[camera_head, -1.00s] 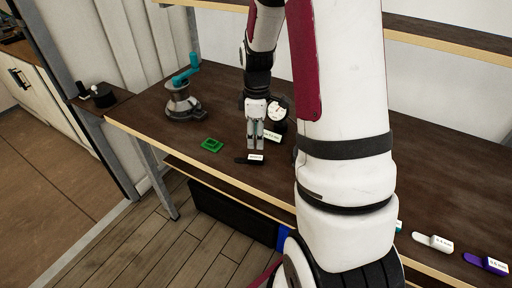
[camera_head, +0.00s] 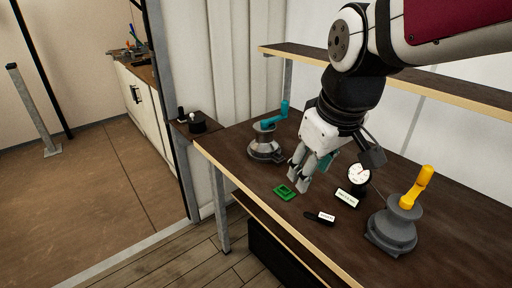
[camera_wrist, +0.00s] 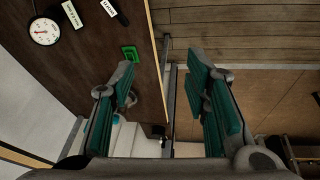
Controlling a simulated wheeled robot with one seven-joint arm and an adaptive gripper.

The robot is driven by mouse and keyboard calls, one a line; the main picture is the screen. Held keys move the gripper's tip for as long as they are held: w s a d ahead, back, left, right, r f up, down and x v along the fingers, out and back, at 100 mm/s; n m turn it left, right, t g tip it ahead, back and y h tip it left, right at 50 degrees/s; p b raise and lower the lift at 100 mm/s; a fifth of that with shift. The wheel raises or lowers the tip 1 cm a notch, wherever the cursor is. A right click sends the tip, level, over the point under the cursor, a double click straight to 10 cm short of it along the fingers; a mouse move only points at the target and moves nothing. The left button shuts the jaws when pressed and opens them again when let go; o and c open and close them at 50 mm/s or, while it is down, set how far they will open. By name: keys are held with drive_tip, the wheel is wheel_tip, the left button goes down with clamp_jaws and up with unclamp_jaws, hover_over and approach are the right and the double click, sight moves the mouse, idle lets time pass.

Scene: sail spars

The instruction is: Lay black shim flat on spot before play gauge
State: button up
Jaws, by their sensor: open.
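The black shim (camera_head: 319,217) with a white label lies flat on the dark tabletop near its front edge. It also shows at the top of the wrist view (camera_wrist: 121,18), partly cut off. The play gauge (camera_head: 358,176), a round white dial, stands behind it, with a white label plate (camera_head: 346,197) between them. My gripper (camera_head: 300,182) is open and empty, above the table and left of the shim, apart from it. In the wrist view its teal-padded fingers (camera_wrist: 163,88) are spread wide with nothing between them. Any spot marking under the shim cannot be seen.
A green square piece (camera_head: 285,192) lies left of the shim, below my gripper. A grey winch with a teal handle (camera_head: 265,142) stands at the back left. Another with a yellow handle (camera_head: 396,228) stands at right. A shelf (camera_head: 430,82) runs above the table.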

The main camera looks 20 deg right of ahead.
drive_tip(key=s+a+r+m+t, duration=0.1)
drive_tip(key=s+a+r+m, duration=0.1)
drive_tip(key=s+a, duration=0.2)
drive_tip(key=s, duration=0.3)
drive_tip(key=shift+m+t, duration=0.3)
drive_tip(key=shift+a+r, duration=0.1)
